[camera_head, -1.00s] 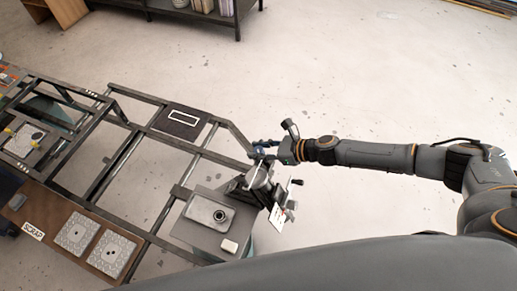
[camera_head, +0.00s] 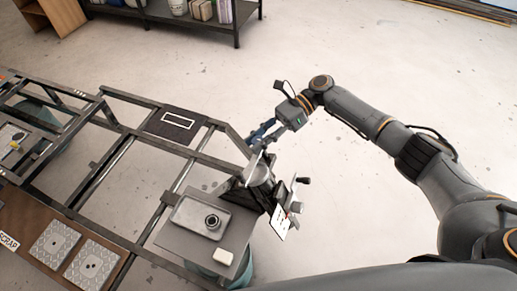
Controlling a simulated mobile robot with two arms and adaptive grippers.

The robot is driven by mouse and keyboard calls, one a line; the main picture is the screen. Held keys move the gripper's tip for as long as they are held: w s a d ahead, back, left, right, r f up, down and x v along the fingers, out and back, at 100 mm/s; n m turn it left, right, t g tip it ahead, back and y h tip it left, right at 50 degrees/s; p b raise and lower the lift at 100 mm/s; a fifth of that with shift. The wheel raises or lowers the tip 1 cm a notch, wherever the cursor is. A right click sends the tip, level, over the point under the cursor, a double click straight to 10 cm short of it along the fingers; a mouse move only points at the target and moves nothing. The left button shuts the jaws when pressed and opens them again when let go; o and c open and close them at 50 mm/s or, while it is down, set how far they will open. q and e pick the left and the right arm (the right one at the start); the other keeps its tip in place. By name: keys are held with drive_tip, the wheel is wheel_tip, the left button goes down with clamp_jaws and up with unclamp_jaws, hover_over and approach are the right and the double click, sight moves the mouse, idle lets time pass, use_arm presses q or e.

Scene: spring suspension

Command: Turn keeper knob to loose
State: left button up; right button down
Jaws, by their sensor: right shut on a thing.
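My right gripper (camera_head: 258,138) comes in from the upper right and is shut at the top of a dark clamp-like fixture (camera_head: 247,194) on the frame's right corner. What it grips is small and mostly hidden by the fingers; it appears to be the keeper knob. A pale silver round part (camera_head: 258,172) sits just below the fingertips. A black-ended handle (camera_head: 303,181) sticks out at the fixture's right side, apart from the gripper. The knob's setting cannot be read. My left gripper is not in view.
A dark metal frame (camera_head: 128,147) spans the left. A grey plate (camera_head: 170,238) carries a metal block with a round fitting (camera_head: 190,215) and a small cream block (camera_head: 225,257). A white card (camera_head: 279,222) hangs by the fixture. The floor to the right is open.

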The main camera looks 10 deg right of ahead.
drive_tip(key=shift+w+a+r+n+g+b, duration=0.1)
drive_tip(key=shift+n+g+b, duration=0.4)
drive_tip(key=shift+g+b, duration=0.35)
drive_tip(key=c, duration=1)
unclamp_jaws()
drive_tip(key=shift+a, duration=0.1)
drive_tip(key=shift+d, duration=0.2)
drive_tip(key=shift+v, duration=3.55)
